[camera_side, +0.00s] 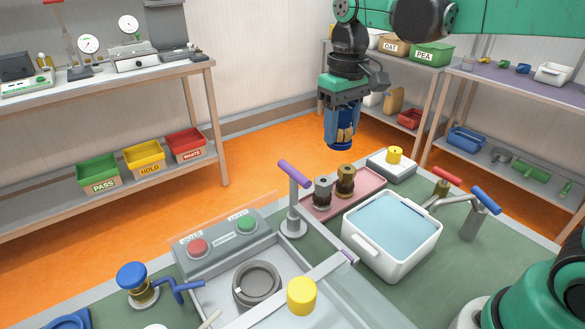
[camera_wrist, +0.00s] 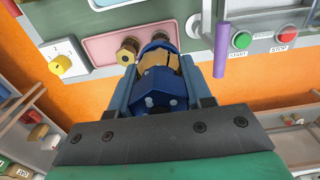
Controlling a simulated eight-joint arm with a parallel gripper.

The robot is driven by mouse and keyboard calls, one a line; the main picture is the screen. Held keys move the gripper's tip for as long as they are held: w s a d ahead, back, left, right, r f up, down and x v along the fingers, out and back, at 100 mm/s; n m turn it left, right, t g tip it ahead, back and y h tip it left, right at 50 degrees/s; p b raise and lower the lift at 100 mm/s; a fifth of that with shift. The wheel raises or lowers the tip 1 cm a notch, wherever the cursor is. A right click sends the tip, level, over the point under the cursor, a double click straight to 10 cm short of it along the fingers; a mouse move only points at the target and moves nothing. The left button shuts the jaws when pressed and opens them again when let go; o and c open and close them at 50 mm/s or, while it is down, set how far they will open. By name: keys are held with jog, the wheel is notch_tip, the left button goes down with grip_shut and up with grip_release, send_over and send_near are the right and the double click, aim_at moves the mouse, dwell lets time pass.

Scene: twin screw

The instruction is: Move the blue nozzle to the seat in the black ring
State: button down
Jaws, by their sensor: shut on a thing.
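My gripper (camera_side: 341,135) hangs high above the bench, behind the pink tray in the side view. It is shut on the blue nozzle (camera_side: 340,144), a blue piece with brass-coloured parts, held roughly upright. In the wrist view the blue nozzle (camera_wrist: 160,88) sits between the two fingers of my gripper (camera_wrist: 158,75); its far end is partly hidden. The black ring (camera_side: 240,289), dark grey and round, stands in the pale basin at the front. The seat inside it is hard to make out. The nozzle is well away from the ring, up and to the right.
The pink tray (camera_side: 365,201) holds a dark fitting (camera_side: 322,192) and a brass fitting (camera_side: 346,181). A purple-handled post (camera_side: 294,175), a white tub of blue liquid (camera_side: 392,255), a yellow cylinder (camera_side: 301,295) and a button box (camera_side: 222,244) surround the ring. Air around my gripper is clear.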

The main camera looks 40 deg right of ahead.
aim_at(344, 106)
notch_tip(344, 106, up, 5)
jog(key=shift+r, duration=0.1)
jog(key=s+a+n, duration=0.2)
jog(key=s+a, duration=0.1)
jog(key=a, duration=0.7)
jog(key=s+a+n, duration=0.2)
jog(key=s+a, duration=0.1)
jog(key=a, duration=0.7)
jog(key=shift+n, duration=0.3)
jog(key=shift+f, duration=7.95)
jog(key=shift+f, duration=0.5)
jog(key=shift+f, duration=0.35)
jog(key=shift+f, duration=0.2)
